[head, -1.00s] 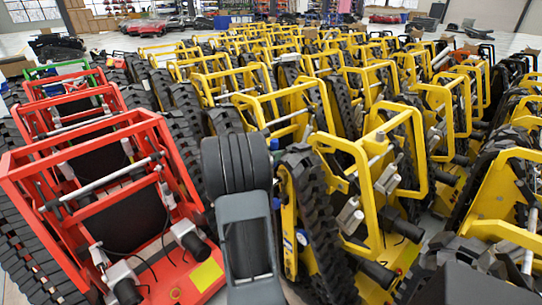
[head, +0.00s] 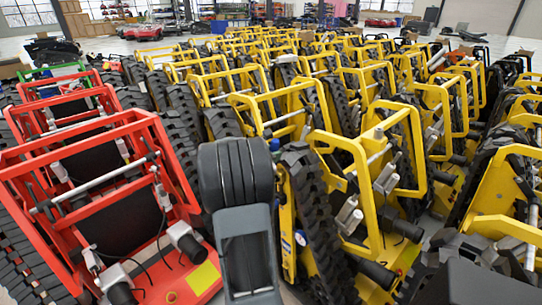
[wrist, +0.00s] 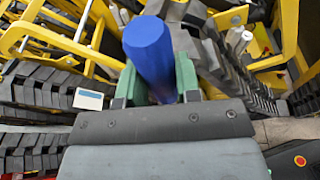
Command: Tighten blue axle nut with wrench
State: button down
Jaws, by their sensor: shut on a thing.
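My gripper (wrist: 156,80) shows in the wrist view with two green fingers. They are shut on a thick blue rod-like object (wrist: 147,44), which sticks out past the fingertips. Whether this is the wrench handle I cannot tell. In the head view my dark arm stands between a red and a yellow tracked carrier and hides most of the gripper. A small bit of blue (head: 274,145) shows beside the arm's top. A blue and white patch (head: 301,238) is on the near yellow carrier (head: 350,150). I cannot make out the axle nut.
Red carriers (head: 100,213) stand close on the left. Rows of yellow carriers with black tracks (head: 316,215) fill the middle and right, leaving narrow gaps. In the wrist view, tracks (wrist: 45,92) lie close on the left, and a red button (wrist: 299,160) is at lower right.

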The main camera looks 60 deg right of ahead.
jog(key=shift+s+a+b, duration=0.1)
jog(key=shift+s+b, duration=0.2)
jog(key=shift+b, duration=0.1)
jog(key=shift+w+r+p, duration=0.1)
jog(key=shift+w+p, duration=0.3)
jog(key=shift+p, duration=0.25)
jog(key=shift+w+a, duration=0.3)
jog(key=shift+a, duration=0.5)
jog(key=shift+w+a, duration=0.25)
jog(key=shift+a, duration=0.65)
jog(key=shift+w+a, duration=0.3)
jog(key=shift+a, duration=0.6)
jog(key=shift+w+a, duration=0.3)
jog(key=shift+a, duration=0.6)
jog(key=shift+w, duration=0.1)
